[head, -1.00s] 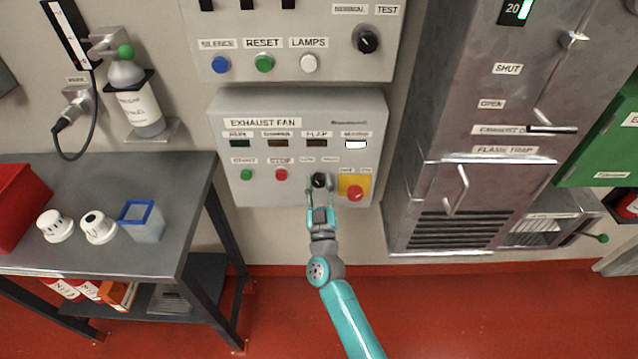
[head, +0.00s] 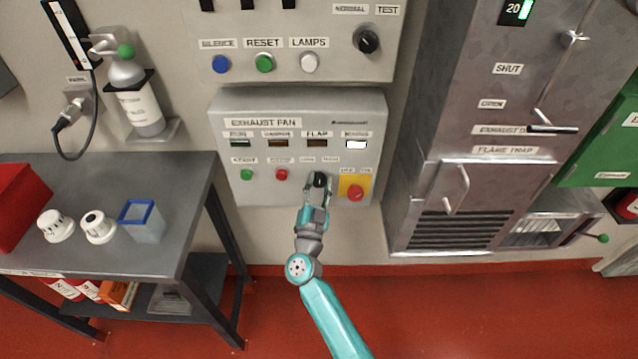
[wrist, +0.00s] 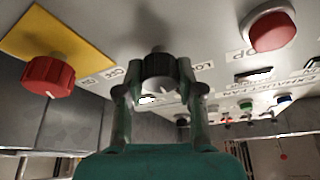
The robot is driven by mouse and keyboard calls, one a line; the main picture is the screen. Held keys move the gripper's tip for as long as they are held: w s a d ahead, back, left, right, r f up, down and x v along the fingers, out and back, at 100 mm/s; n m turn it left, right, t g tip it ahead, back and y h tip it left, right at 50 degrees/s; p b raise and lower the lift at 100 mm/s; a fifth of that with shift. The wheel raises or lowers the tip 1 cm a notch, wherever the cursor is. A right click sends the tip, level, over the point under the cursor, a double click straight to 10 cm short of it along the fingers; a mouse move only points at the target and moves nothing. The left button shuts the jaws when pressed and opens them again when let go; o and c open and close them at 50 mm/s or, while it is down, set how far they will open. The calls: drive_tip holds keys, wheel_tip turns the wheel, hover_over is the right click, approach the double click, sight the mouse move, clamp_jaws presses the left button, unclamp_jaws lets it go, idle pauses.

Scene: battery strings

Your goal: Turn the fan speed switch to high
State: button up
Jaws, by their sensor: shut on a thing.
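The exhaust fan panel (head: 228,104) is a grey box on the wall. Its black fan speed switch (head: 319,180) is at the lower row, between the red stop button (head: 281,174) and the red knob on a yellow plate (head: 355,193). My gripper (head: 317,187) reaches up from below and is shut on the switch. In the wrist view the ribbed black switch (wrist: 158,68) sits between the two fingers of my gripper (wrist: 158,88). The fingers partly cover the switch and its labels, so I cannot tell which setting it points to.
The red knob (wrist: 47,82) is close beside my gripper in the wrist view, with the red button (wrist: 270,30) on the other side. A metal table (head: 110,258) stands to the left and a steel cabinet (head: 430,200) to the right.

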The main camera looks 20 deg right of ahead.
drive_tip(key=m+g, duration=0.1)
drive_tip(key=m, duration=0.2)
drive_tip(key=m+g+h, duration=0.1)
drive_tip(key=m, duration=0.2)
drive_tip(key=shift+h, duration=0.3)
drive_tip(key=shift+m+g, duration=0.3)
drive_tip(key=shift+m, duration=0.1)
drive_tip(key=o, duration=1.2)
drive_tip(key=shift+c, duration=0.2)
drive_tip(key=v, duration=1.2)
drive_tip(key=shift+f, duration=0.1)
